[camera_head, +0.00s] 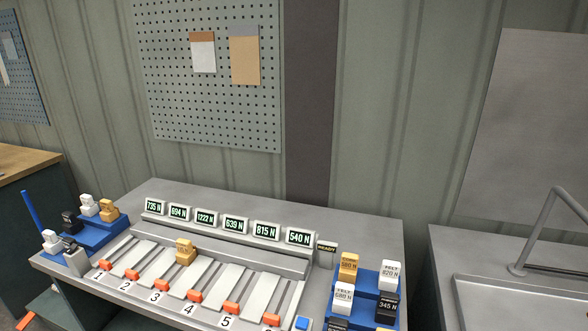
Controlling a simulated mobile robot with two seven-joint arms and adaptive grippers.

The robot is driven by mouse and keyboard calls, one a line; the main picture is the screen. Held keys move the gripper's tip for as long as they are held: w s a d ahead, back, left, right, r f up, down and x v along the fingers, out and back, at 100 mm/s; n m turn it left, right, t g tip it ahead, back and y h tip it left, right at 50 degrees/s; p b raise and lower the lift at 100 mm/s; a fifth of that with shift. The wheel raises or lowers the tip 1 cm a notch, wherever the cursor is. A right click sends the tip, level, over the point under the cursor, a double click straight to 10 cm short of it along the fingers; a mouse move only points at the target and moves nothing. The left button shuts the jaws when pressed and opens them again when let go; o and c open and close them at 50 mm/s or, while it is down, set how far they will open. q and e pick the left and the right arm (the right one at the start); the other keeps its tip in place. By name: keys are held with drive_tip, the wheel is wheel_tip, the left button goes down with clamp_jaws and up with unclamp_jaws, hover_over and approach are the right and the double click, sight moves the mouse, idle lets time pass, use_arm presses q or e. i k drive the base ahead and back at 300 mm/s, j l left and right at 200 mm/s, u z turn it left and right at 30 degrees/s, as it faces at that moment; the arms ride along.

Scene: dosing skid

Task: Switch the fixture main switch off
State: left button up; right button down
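The fixture (205,268) is a grey bench unit with numbered sloped lanes, orange tabs and a row of lit force displays (235,226). A small display at the right end of the row reads READY (327,247). A grey box (77,262) with a dark part at its top stands at the fixture's left front corner. It may be the main switch, but I cannot tell its position. A blue button (302,323) sits at the front right, partly cut off by the frame. Neither of my grippers is in view.
Blue stepped racks with labelled blocks stand at left (96,236) and right (371,278). A yellow block (185,252) sits on a lane. A blue rod (30,210) rises at far left. A sink (530,295) is at right, and a pegboard (210,75) hangs behind.

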sight(72, 248)
drive_tip(key=i+j+u, duration=0.1)
drive_tip(key=u, duration=1.35)
drive_tip(key=i+j, duration=0.05)
